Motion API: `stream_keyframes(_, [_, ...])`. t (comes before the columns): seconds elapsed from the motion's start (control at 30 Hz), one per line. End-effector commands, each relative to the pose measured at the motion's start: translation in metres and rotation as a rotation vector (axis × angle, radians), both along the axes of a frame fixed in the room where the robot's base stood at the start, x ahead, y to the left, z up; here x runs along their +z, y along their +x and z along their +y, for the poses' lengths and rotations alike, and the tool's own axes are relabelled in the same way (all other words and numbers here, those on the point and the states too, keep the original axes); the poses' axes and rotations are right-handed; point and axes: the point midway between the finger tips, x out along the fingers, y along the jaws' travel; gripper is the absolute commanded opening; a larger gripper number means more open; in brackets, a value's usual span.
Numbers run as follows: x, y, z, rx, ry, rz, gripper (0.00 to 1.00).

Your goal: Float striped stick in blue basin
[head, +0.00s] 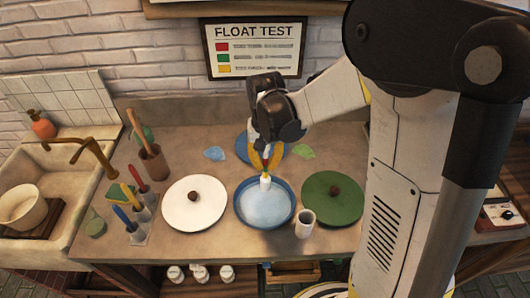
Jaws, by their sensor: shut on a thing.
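The blue basin (239,211) stands on the counter with pale blue water (265,208) in it. My gripper (266,158) is above the back part of the basin, its orange-yellow fingers pointing down. It is shut on a thin upright stick (266,182), which I take to be the striped stick. Its lower part looks white, with small coloured parts higher up; the fingers hide its upper part. The lower end overlaps the back of the basin in the picture. I cannot tell whether it touches the water.
A white disc (180,207) with a dark knob lies left of the basin, and a green disc (346,207) lies right. A white cup (305,225) stands at the front right. A blue disc (243,148) is behind. Coloured-handled tools (139,206) stand at the left.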

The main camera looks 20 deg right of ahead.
Motion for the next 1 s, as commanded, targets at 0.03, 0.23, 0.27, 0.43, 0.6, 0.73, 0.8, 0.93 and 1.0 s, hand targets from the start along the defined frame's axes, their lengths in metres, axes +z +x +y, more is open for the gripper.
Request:
stream_keyframes(0.03, [-0.004, -0.001, 0.000, -0.017, 0.000, 0.001, 0.00])
stream_keyframes(0.23, [-0.018, -0.001, 0.000, -0.038, 0.000, 0.001, 0.00])
stream_keyframes(0.27, [-0.021, -0.001, 0.000, -0.038, 0.000, 0.001, 0.00])
stream_keyframes(0.43, [-0.040, -0.001, 0.000, -0.037, 0.000, 0.001, 0.00])
stream_keyframes(0.6, [-0.059, -0.001, 0.000, -0.036, 0.000, 0.001, 0.00])
stream_keyframes(0.73, [-0.073, -0.001, 0.000, -0.036, 0.000, 0.001, 0.00])
stream_keyframes(0.8, [-0.081, -0.001, 0.000, -0.036, 0.000, 0.001, 0.00])
stream_keyframes(0.93, [-0.095, -0.001, 0.000, -0.036, 0.000, 0.001, 0.00])
stream_keyframes(1.0, [-0.103, -0.001, 0.000, -0.036, 0.000, 0.001, 0.00])
